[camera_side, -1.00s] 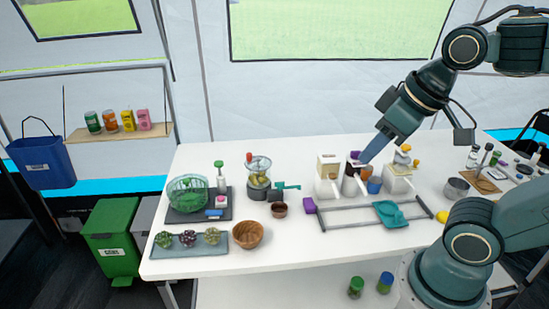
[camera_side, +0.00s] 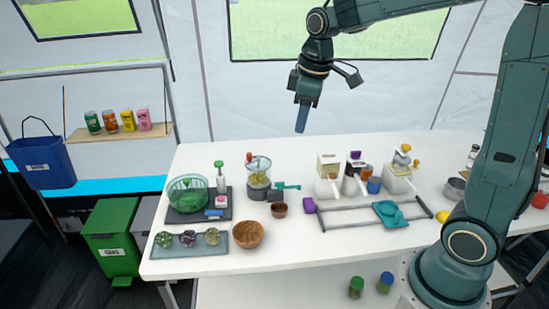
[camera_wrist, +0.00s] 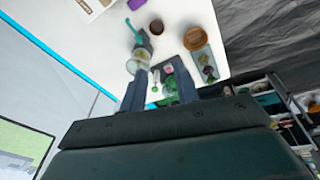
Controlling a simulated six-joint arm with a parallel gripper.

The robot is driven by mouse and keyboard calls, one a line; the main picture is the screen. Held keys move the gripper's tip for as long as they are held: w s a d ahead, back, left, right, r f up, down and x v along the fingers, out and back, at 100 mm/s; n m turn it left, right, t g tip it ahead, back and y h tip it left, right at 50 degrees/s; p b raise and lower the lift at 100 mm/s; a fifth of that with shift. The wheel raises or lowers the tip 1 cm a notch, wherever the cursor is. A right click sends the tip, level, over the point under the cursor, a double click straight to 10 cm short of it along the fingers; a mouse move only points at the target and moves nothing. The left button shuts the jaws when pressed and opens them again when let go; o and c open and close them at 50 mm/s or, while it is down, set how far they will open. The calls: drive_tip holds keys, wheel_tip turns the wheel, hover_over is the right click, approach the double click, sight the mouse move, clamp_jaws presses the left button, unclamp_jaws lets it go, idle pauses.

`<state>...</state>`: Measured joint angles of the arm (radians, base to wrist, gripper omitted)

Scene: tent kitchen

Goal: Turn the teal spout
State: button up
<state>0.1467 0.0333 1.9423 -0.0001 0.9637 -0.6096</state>
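The teal spout (camera_side: 288,186) sticks out to the right from the top of a small dark block (camera_side: 276,196) on the white table, just right of a clear-topped jar. In the wrist view the teal spout (camera_wrist: 130,26) lies at the upper left, beside its dark block (camera_wrist: 143,38). My gripper (camera_side: 301,130) hangs in the air well above the table, behind and above the spout, touching nothing. In the wrist view my gripper (camera_wrist: 159,70) has its two fingers apart with nothing held between them.
A jar dispenser (camera_side: 258,175) with a red knob stands left of the spout. A brown cup (camera_side: 279,210) sits in front of it. Several dispensers (camera_side: 328,178) and a grey rail frame (camera_side: 360,225) with a teal piece stand to the right.

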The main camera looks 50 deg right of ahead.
drive_tip(key=w+d+f+n+g, duration=0.1)
drive_tip(key=w+d+f, duration=0.2)
drive_tip(key=w+f, duration=0.2)
drive_tip(key=w+d+f+n+g, duration=0.1)
drive_tip(key=w+d+f+n, duration=0.1)
drive_tip(key=w+d+f, duration=0.2)
wheel_tip(320, 180, down, 4)
drive_tip(key=shift+w+r+n, duration=0.2)
drive_tip(key=shift+w+n, duration=0.1)
drive_tip(key=shift+w, duration=0.85)
wheel_tip(320, 180, down, 14)
drive_tip(key=shift+r, duration=0.15)
clamp_jaws()
